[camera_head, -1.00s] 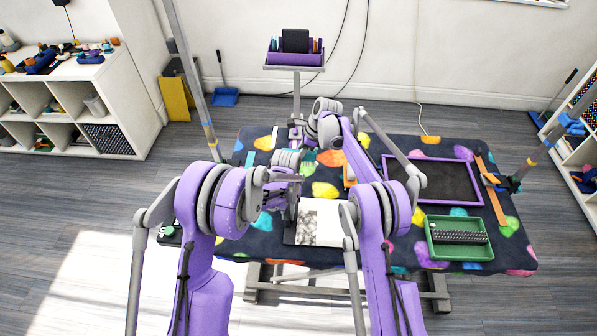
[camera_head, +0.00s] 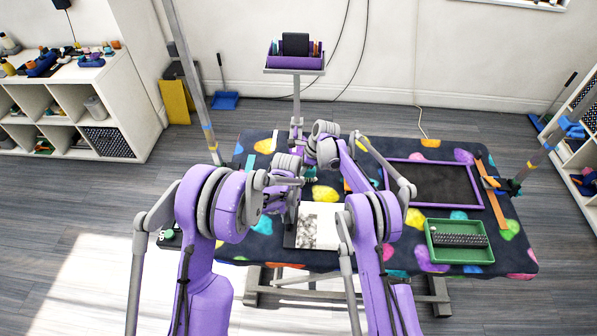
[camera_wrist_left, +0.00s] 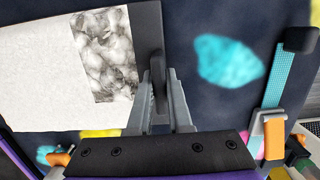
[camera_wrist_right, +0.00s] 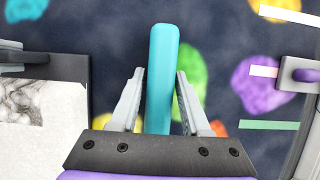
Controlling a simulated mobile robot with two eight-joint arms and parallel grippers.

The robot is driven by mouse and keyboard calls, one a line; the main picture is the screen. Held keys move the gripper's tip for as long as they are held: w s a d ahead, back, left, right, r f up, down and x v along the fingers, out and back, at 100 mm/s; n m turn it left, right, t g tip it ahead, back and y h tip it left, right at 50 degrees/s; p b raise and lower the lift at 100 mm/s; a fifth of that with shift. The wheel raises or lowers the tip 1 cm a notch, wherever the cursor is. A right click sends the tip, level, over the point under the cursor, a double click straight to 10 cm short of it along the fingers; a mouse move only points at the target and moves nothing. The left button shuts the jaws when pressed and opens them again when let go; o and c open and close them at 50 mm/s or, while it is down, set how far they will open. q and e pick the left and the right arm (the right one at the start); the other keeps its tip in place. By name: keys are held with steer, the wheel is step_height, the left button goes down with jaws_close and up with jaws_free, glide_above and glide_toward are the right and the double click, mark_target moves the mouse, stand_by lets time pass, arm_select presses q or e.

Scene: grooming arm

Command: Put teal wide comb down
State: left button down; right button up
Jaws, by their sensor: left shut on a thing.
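The teal wide comb (camera_wrist_right: 162,60) lies lengthwise between the fingers of my right gripper (camera_wrist_right: 160,75) in the right wrist view. A narrow gap shows on each side of it, so the fingers are open around it and not visibly touching. Whether it rests fully on the mat is unclear. In the head view my arm largely hides it. My left gripper (camera_wrist_left: 160,88) is shut on the upright dark handle (camera_wrist_left: 158,68) of the board with a white sheet and grey fur patch (camera_wrist_left: 105,50). The board also shows in the head view (camera_head: 318,228).
The dark spotted table mat (camera_head: 400,262) carries a purple-rimmed black tray (camera_head: 478,190) and a green tray (camera_head: 458,256) at the right. A purple caddy (camera_head: 295,60) stands on a post behind.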

steer(key=shift+o, duration=0.9)
steer(key=v, duration=1.2)
steer(key=shift+r, duration=0.35)
steer(key=s+d+r+n+t+h, duration=0.1)
steer(key=s+d+r+n+t, duration=0.1)
steer(key=s+d+r+n, duration=0.45)
steer(key=s+d+r+n+t+h, duration=0.15)
steer(key=s+d+r, duration=0.25)
steer(key=s+r, duration=0.6)
steer(key=s+d+f+n+t, duration=0.1)
steer(key=s+d+f+n, duration=0.1)
steer(key=s, duration=0.5)
steer(key=s+d+f+n+t+h, duration=0.1)
steer(key=s+d+f+n, duration=0.1)
steer(key=s, duration=0.6)
steer(key=s+d+f+n+t+h, duration=0.1)
steer(key=s+d+f+n, duration=0.1)
steer(key=s+d+n, duration=0.2)
steer(key=s+n, duration=0.2)
steer(key=s, duration=0.2)
